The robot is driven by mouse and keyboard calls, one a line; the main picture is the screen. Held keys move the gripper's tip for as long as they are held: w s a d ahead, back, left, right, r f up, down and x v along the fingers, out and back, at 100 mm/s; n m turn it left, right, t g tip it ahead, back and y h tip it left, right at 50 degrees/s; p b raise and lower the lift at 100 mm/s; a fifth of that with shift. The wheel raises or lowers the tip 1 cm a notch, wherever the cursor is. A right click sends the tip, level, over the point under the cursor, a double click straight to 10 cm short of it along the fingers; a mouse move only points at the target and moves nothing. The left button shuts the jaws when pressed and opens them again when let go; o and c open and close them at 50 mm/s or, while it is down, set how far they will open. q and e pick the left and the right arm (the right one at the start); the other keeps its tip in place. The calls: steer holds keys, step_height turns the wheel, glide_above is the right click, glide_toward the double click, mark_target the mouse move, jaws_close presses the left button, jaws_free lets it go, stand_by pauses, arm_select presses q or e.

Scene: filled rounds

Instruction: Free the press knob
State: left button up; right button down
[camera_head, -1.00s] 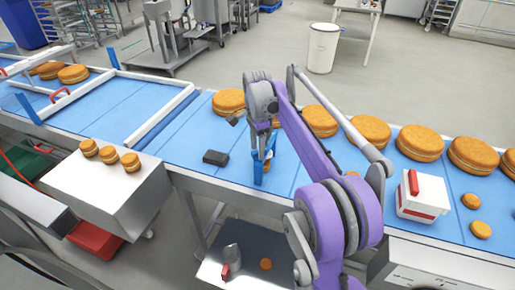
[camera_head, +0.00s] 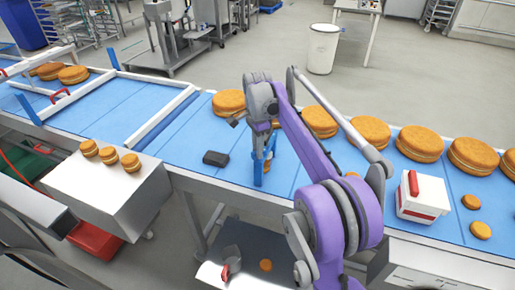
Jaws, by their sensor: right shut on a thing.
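My right arm reaches over the blue conveyor belt (camera_head: 180,130). My right gripper (camera_head: 263,172), with blue fingers, points down at the belt and is shut on a small orange-brown round, mostly hidden between the fingers. A white box (camera_head: 425,198) with a red band and a red handle (camera_head: 413,182) on top stands on the belt to the right. I cannot tell for sure which part is the press knob. My left gripper is not in view.
A dark block (camera_head: 215,158) lies on the belt left of my gripper. Large filled rounds (camera_head: 420,143) line the far side. Several small rounds (camera_head: 131,162) sit on a metal box at left. A grey piece with red (camera_head: 231,262) and a small round (camera_head: 265,265) are on the lower shelf.

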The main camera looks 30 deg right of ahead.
steer(key=n, duration=0.4)
steer(key=shift+s, duration=0.1)
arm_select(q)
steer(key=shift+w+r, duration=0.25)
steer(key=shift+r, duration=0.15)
arm_select(e)
steer(key=shift+s+n, duration=0.1)
steer(key=shift+n, duration=2.2)
steer(key=shift+d, duration=0.1)
steer(key=c, duration=0.7)
jaws_free()
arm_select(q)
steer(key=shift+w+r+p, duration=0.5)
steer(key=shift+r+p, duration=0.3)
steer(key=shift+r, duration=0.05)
arm_select(e)
step_height(320, 180, up, 11)
steer(key=shift+f, duration=0.1)
